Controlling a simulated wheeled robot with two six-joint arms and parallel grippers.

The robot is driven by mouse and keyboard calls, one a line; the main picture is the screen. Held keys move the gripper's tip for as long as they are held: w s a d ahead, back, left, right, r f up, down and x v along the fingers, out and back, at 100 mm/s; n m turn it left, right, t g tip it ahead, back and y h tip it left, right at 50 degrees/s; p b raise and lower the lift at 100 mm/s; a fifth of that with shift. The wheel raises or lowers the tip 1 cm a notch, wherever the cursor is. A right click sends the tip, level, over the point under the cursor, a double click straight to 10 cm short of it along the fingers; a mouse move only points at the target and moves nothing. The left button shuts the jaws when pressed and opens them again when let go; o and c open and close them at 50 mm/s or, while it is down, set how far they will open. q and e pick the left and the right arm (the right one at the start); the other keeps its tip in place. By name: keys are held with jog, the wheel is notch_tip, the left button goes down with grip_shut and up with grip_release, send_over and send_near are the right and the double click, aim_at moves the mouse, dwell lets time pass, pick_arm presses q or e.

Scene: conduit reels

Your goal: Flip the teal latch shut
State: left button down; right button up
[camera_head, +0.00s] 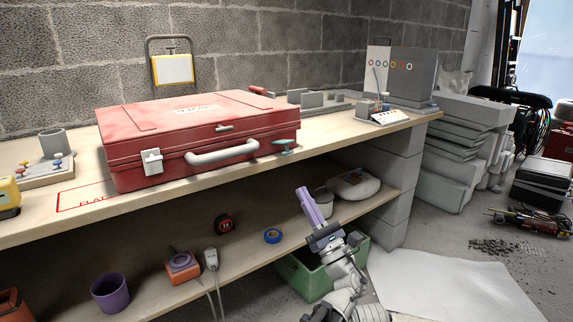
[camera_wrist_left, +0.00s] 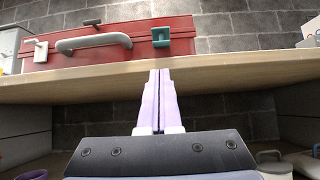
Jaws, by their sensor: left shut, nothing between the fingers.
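A closed red case (camera_head: 150,155) lies on the workbench. The teal latch (camera_head: 285,146) is at the right end of its front and sticks out toward me. It shows near the top middle of the left wrist view (camera_wrist_left: 161,38). A white latch (camera_head: 152,161) is on the left of the front, with a grey handle (camera_head: 222,152) between. My left gripper (camera_head: 303,193) has purple fingers, shut and empty, pointing up in front of the bench, below the latch and apart from it. The fingertips also show in the left wrist view (camera_wrist_left: 160,72). My right gripper is not in view.
The bench top (camera_head: 352,135) has its front edge between my left gripper and the case. A lower shelf (camera_head: 150,293) holds a purple cup (camera_head: 110,293), a tape measure (camera_head: 223,223) and blue tape (camera_head: 272,236). A control box (camera_head: 402,75) stands at the bench's right end.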

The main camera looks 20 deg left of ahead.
aim_at(287, 163)
pick_arm(q)
jog(key=p+x, duration=0.6)
jog(key=x, duration=0.4)
jog(key=shift+p, duration=0.3)
jog(key=shift+s+d+r+g+h+p, duration=0.1)
jog(key=shift+r+g+h+p, duration=0.3)
jog(key=shift+p, duration=0.85)
jog(key=shift+s+d+r+g+h+p, duration=0.15)
jog(key=shift+r+g+h+p, duration=0.2)
jog(key=shift+p, duration=0.85)
jog(key=r+g+h+p, duration=0.1)
jog(key=h+p, duration=0.1)
jog(key=p, duration=0.5)
jog(key=r+g+h+p, duration=0.1)
jog(key=g+h+p, duration=0.1)
jog(key=p, duration=0.5)
jog(key=r+g+h+p, duration=0.2)
jog(key=h+p, duration=0.1)
jog(key=p, duration=0.4)
jog(key=shift+s+d+g+h, duration=0.2)
jog(key=shift+d+g+h, duration=0.05)
jog(key=shift+d, duration=0.05)
jog(key=shift+r, duration=0.1)
